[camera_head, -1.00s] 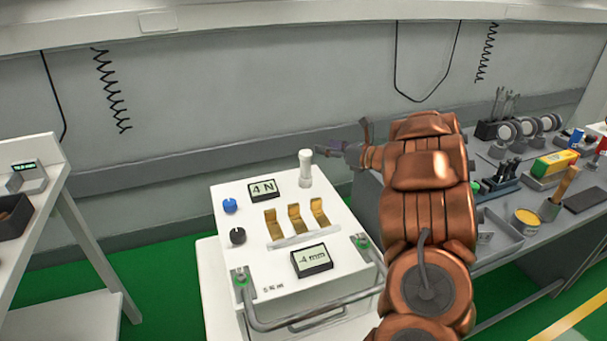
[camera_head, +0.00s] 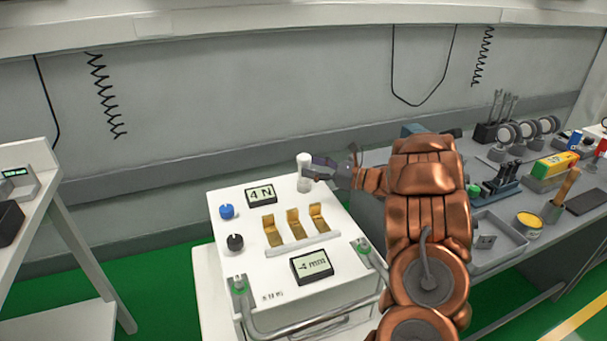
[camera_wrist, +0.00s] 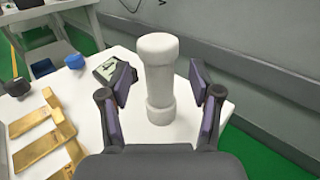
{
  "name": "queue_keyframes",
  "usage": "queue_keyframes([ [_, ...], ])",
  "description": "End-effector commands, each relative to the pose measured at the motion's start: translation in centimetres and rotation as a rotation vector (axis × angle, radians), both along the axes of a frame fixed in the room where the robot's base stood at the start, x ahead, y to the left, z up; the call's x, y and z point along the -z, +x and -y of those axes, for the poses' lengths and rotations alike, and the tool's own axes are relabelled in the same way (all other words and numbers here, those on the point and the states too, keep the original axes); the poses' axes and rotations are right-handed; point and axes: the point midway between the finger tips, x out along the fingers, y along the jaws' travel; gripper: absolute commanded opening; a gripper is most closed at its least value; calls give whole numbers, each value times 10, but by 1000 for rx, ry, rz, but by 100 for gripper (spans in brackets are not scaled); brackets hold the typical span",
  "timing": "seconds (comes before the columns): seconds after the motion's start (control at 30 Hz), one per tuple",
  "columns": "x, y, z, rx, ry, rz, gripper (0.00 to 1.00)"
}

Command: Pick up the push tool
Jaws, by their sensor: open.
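The push tool appears as a white cylinder with wider ends (camera_head: 304,172), standing upright at the back right of the white cart top (camera_head: 285,200). In the wrist view the white push tool (camera_wrist: 159,80) stands between the two finger pads, with a visible gap on each side. My gripper (camera_head: 318,168) is open and reaches in from the right at the tool's height. In the wrist view my gripper (camera_wrist: 162,98) has its fingers on either side of the tool; I see no clear contact.
Brass clips (camera_head: 296,228), a 4 N display (camera_head: 261,193), a -4 mm display (camera_head: 311,265) and blue (camera_head: 227,211) and black (camera_head: 235,242) knobs are on the cart top. A crowded grey bench (camera_head: 545,240) stands to the right. A wall is behind.

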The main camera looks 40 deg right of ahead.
Motion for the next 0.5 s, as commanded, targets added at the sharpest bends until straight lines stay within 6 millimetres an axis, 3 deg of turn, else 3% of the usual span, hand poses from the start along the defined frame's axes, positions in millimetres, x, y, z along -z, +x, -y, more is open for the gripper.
queue_keyframes([
  [0.2,0,21,-14,-2,-1,-2,63],
  [0.5,1,26,-17,-1,-1,-2,63],
])
